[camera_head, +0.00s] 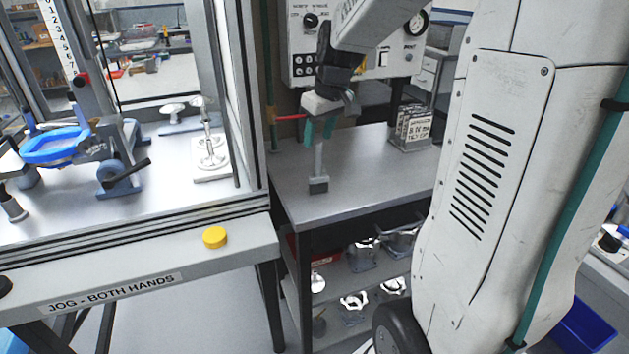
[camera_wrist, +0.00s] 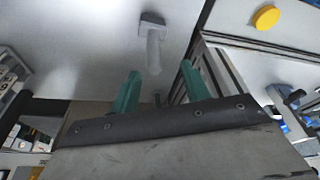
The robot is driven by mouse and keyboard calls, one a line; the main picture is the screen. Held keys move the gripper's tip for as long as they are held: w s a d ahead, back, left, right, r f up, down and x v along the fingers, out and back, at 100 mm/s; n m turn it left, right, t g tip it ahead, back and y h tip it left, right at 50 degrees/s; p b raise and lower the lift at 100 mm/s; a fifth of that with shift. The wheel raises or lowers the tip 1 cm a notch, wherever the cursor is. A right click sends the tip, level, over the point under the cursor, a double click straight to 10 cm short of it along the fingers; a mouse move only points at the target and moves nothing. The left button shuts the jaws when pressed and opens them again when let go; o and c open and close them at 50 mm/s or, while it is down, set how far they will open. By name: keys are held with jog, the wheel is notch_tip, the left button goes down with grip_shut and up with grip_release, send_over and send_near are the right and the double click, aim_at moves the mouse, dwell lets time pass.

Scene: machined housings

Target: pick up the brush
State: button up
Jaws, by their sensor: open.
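The thing I take for the brush (camera_head: 319,163) stands on the grey metal side table (camera_head: 375,170), a slim pale grey handle above a darker block at its foot. The wrist view shows its handle (camera_wrist: 154,52) and its block at the top centre. My gripper (camera_head: 318,130) is above it, pointing down, with two teal fingers. My gripper (camera_wrist: 160,70) is open, and the handle's upper end appears between or just beyond the fingertips. I cannot tell whether either finger touches it.
A printed block-like holder (camera_head: 411,128) stands at the table's right rear. A control panel (camera_head: 350,48) is behind. The framed machine enclosure (camera_head: 235,90) and a yellow button (camera_head: 215,237) are left. A lower shelf (camera_head: 345,290) carries metal housings. The table's front is clear.

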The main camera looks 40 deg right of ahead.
aim_at(317, 154)
jog(key=x, duration=0.4)
jog(key=d+x, duration=0.1)
jog(key=x, duration=0.2)
jog(key=shift+s, duration=0.1)
jog(key=shift+a, duration=0.1)
grip_shut()
